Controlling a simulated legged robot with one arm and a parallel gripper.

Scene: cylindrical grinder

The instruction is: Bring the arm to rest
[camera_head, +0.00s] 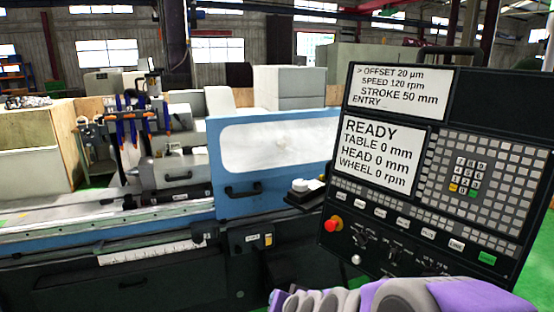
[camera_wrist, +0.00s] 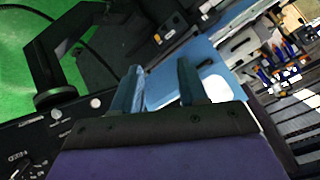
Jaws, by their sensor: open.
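My gripper (camera_wrist: 160,88) shows in the wrist view with its two fingers apart and nothing between them. Beyond the fingers are the blue machine guard and its pale window. In the head view my purple and grey arm (camera_head: 400,297) lies along the bottom right edge, in front of the lower part of the control panel (camera_head: 342,170). The fingers are not visible in the head view. I cannot tell the exact distance from the gripper to the panel.
The panel screen reads READY, with table, head and wheel at 0. A red emergency button (camera_head: 333,224) sits at the panel's lower left. The grinder's blue guard (camera_head: 230,200) stands left of it. Green floor (camera_wrist: 25,50) is at the wrist view's upper left.

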